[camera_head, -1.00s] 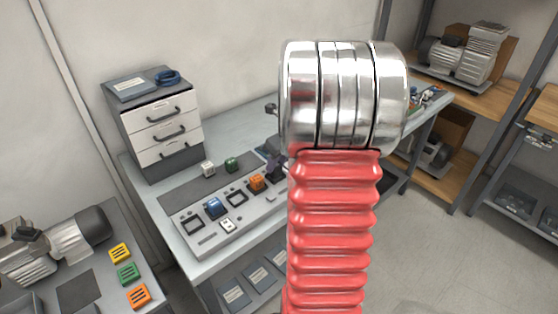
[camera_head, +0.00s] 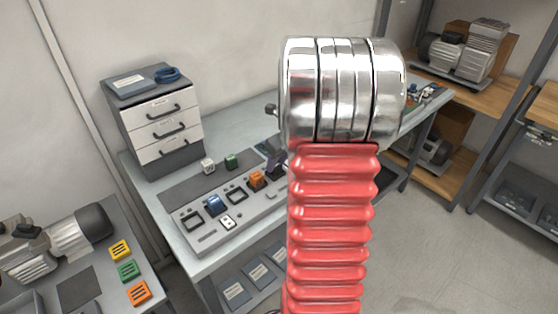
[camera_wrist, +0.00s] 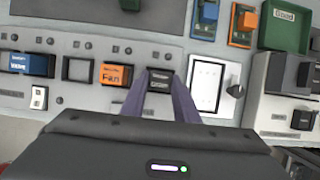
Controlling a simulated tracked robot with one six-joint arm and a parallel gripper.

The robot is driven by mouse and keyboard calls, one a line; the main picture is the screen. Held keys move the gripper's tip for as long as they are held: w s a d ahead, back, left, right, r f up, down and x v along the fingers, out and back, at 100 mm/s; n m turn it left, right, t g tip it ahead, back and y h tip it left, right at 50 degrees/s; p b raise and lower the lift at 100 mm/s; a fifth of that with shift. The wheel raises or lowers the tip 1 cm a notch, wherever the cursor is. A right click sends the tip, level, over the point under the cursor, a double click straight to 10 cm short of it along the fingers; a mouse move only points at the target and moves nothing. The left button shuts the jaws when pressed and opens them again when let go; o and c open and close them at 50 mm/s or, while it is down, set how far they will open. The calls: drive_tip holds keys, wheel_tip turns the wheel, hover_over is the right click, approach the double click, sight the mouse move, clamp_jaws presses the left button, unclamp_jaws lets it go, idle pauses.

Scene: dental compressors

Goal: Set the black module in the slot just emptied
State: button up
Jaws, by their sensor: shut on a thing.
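My gripper's purple fingers are shut on the black module (camera_wrist: 159,82), whose labelled face shows between the fingertips (camera_wrist: 160,90) in the wrist view. The module is at the panel's row, just right of the orange module (camera_wrist: 115,75). I cannot tell whether it is seated or just above the panel. An empty square slot (camera_wrist: 78,68) lies between the orange module and the blue module (camera_wrist: 38,64). In the head view, the grey panel (camera_head: 205,240) has another empty slot (camera_head: 192,219) left of the blue module (camera_head: 216,205). My arm partly hides my gripper (camera_head: 276,164) there.
A white framed card (camera_wrist: 209,86) and a dark knob (camera_wrist: 236,91) are right of the fingers. A white block (camera_head: 208,167) and a green block (camera_head: 231,161) stand behind the panel. A drawer cabinet (camera_head: 160,125) stands at the bench's back left.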

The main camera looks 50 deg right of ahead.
drive_tip(key=o, duration=1.1)
drive_tip(key=o, duration=0.4)
drive_tip(key=shift+c, duration=0.2)
drive_tip(key=shift+r, duration=0.1)
drive_tip(key=shift+r, duration=3.4)
